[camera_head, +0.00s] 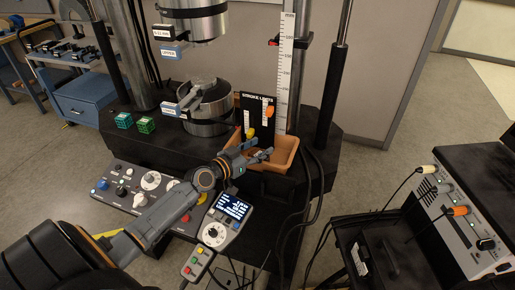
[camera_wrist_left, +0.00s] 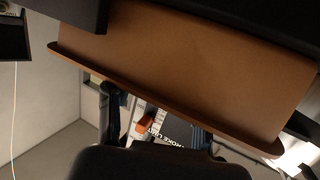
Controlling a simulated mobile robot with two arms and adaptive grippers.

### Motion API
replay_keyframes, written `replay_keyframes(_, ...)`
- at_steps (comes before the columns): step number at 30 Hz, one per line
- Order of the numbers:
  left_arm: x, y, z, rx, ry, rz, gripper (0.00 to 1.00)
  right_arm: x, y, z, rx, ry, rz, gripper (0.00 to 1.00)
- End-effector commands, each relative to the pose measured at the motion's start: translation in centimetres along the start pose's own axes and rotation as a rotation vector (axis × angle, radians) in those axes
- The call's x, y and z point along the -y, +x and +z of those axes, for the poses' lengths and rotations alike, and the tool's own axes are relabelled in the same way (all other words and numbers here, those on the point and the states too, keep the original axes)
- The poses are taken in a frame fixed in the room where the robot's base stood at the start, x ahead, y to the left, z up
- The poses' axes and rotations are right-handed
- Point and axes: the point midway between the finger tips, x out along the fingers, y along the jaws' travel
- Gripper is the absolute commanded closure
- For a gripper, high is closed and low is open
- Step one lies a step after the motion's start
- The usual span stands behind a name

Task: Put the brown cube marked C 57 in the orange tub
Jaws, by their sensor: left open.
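The orange tub (camera_head: 284,162) sits at the front of the testing machine's black base. In the left wrist view its brown-orange wall and rim (camera_wrist_left: 190,65) fill much of the picture. My left gripper (camera_head: 261,149) is at the tub's opening, its fingers open; I see nothing held between them. Its two fingers also show in the left wrist view (camera_wrist_left: 155,130), near the rim. I cannot make out the brown cube marked C 57 in either view. Much of the tub's inside is hidden by the gripper. My right gripper is not in view.
A teal cube (camera_head: 123,120) and a green cube (camera_head: 146,124) stand on the base's left. A black stroke limits board (camera_head: 257,112) with yellow and orange parts rises behind the tub. A control panel (camera_head: 145,190) and handset (camera_head: 226,215) lie in front. Cables hang right.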

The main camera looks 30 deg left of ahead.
Motion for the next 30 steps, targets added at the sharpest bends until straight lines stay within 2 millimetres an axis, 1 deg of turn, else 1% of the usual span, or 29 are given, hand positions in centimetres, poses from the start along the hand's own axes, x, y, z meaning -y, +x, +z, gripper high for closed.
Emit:
replay_keyframes(1, -0.7, -0.1, 1.6, 0.032, -0.003, 0.015, 0.38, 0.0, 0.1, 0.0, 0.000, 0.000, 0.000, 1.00)
replay_keyframes(5, -0.7, -0.2, 1.0, 0.032, -0.003, 0.015, 0.38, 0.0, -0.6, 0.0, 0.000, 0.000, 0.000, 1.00)
replay_keyframes(8, -0.7, -0.3, 0.0, 0.031, -0.005, 0.015, 0.38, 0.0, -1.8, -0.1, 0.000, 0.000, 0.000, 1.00)
replay_keyframes(9, -0.7, -0.7, 0.1, 0.033, -0.003, 0.015, 0.38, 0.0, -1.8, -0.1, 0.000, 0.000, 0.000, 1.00)
replay_keyframes(10, -0.7, -1.3, 0.6, 0.034, -0.002, 0.015, 0.38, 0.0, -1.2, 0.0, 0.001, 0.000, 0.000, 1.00)
replay_keyframes(11, -0.7, -1.9, 0.6, 0.033, -0.001, 0.015, 0.38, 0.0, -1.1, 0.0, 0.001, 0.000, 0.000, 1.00)
replay_keyframes(15, -0.5, -4.5, 0.4, 0.029, 0.000, 0.013, 0.38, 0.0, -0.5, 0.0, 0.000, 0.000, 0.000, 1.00)
replay_keyframes(21, -0.4, -7.9, 0.1, 0.023, 0.000, 0.012, 0.38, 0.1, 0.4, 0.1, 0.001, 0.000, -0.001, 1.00)
replay_keyframes(27, -0.3, -10.6, -0.2, 0.020, 0.001, 0.011, 0.38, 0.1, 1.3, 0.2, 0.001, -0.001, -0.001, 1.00)
replay_keyframes(30, -0.3, -11.4, -0.3, 0.018, -0.001, 0.010, 0.38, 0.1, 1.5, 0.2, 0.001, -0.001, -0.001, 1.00)
